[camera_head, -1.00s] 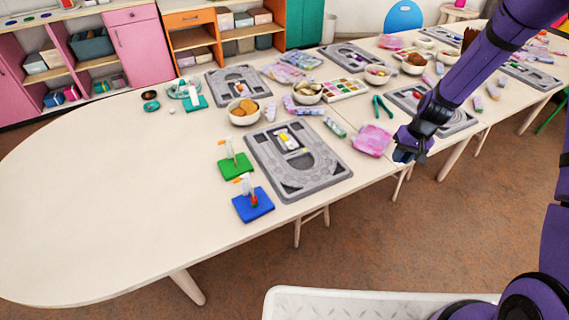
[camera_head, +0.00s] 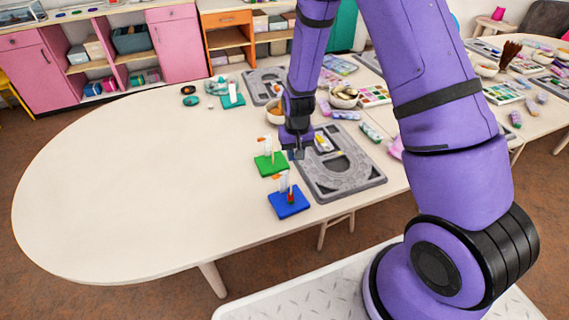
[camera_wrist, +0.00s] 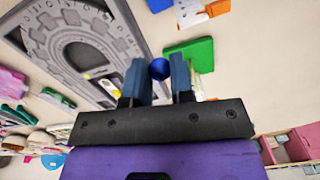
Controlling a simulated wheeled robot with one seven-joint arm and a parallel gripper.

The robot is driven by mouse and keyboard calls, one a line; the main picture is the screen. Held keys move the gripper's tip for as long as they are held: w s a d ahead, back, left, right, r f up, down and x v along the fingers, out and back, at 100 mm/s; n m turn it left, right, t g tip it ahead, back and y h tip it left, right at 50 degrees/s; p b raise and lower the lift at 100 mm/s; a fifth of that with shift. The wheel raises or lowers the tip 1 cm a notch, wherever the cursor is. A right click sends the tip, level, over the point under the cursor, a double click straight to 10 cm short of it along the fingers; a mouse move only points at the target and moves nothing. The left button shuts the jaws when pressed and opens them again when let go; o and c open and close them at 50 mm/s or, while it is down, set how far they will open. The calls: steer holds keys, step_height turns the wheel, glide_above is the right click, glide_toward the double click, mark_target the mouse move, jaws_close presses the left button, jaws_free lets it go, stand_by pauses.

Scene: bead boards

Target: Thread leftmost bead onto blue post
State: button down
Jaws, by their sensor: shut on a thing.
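My gripper (camera_wrist: 159,80) is shut on a round blue bead (camera_wrist: 159,69), held between its two fingertips in the wrist view. In the head view my gripper (camera_head: 297,152) is above the left edge of the grey bead board (camera_head: 362,178), close to the two stands. The bead is not clear there. The blue base (camera_head: 281,206) lies nearest the front edge, with an upright pale piece and something small and red on it. The green base (camera_head: 267,169) lies just behind it. In the wrist view the green base (camera_wrist: 198,54) is just beyond the fingertips, and the blue base (camera_wrist: 160,4) is at the top edge.
The grey board also fills the wrist view's upper left (camera_wrist: 52,40), with a few small pieces in its middle. A bowl (camera_head: 273,116) stands behind my gripper. More boards and bowls lie to the right. The table's left part (camera_head: 130,180) is clear.

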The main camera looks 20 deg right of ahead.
steer(key=s+a+r+m+g+h, duration=0.1)
steer(key=s+a+r+m+h, duration=0.25)
steer(key=s, duration=0.25)
steer(key=shift+n+y, duration=0.35)
steer(key=shift+n, duration=0.1)
steer(key=shift+s+a+f, duration=0.1)
steer(key=shift+a+f, duration=0.05)
steer(key=shift+f, duration=1.35)
steer(key=shift+a+f, duration=0.15)
steer(key=shift+f, duration=1.3)
steer(key=shift+a+x, duration=0.2)
steer(key=shift+x, duration=0.65)
steer(key=shift+a+x, duration=0.15)
steer(key=shift+x, duration=0.65)
steer(key=shift+f, duration=0.1)
steer(key=c, duration=0.9)
jaws_free()
steer(key=v, duration=1.1)
steer(key=shift+w, duration=0.2)
